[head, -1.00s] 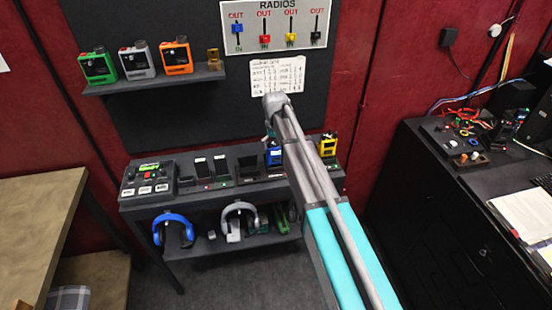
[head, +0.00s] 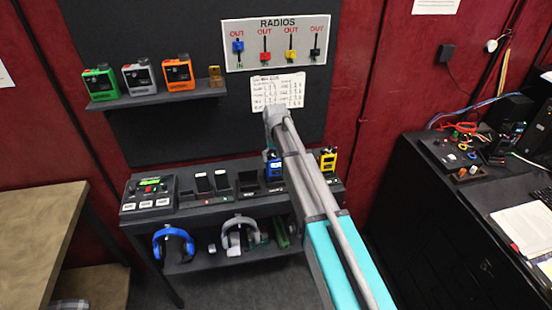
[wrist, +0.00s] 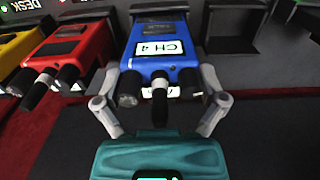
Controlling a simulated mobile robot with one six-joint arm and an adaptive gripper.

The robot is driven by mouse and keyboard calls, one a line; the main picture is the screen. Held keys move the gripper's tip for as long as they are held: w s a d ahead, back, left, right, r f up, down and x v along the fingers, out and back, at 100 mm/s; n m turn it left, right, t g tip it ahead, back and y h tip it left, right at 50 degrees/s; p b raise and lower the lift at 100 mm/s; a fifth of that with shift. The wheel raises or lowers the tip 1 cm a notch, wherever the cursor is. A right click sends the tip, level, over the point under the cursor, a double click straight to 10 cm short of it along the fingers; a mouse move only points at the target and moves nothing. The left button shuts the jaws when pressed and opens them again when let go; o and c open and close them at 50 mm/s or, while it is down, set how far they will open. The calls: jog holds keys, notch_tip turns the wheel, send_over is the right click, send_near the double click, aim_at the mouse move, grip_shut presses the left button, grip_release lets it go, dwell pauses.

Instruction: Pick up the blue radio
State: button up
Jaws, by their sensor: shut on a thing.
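The blue radio (wrist: 163,62) shows in the middle of the wrist view, with a white "CH 4" label and dark knobs on its near end. My gripper (wrist: 159,82) is shut on it, one finger on each side. In the head view the blue radio (head: 273,170) is at the charger row on the upper shelf, partly behind my arm. I cannot tell whether its base still sits in its slot. The gripper's fingers are hard to make out in the head view.
In the wrist view a red radio (wrist: 75,50) stands close left, with a yellow radio (wrist: 18,45) beyond. An empty slot (wrist: 235,30) is at right. Headphones (head: 173,243) lie on the lower shelf.

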jog(key=shift+r+p, duration=0.35)
jog(key=shift+r, duration=0.3)
jog(key=s+d+r+p, duration=0.4)
jog(key=s+r+p, duration=0.6)
jog(key=s, duration=0.3)
jog(key=shift+s+r, duration=0.2)
jog(key=shift+d+f, duration=0.1)
notch_tip(320, 180, down, 11)
jog(key=b, duration=1.1)
jog(key=shift+d, duration=0.1)
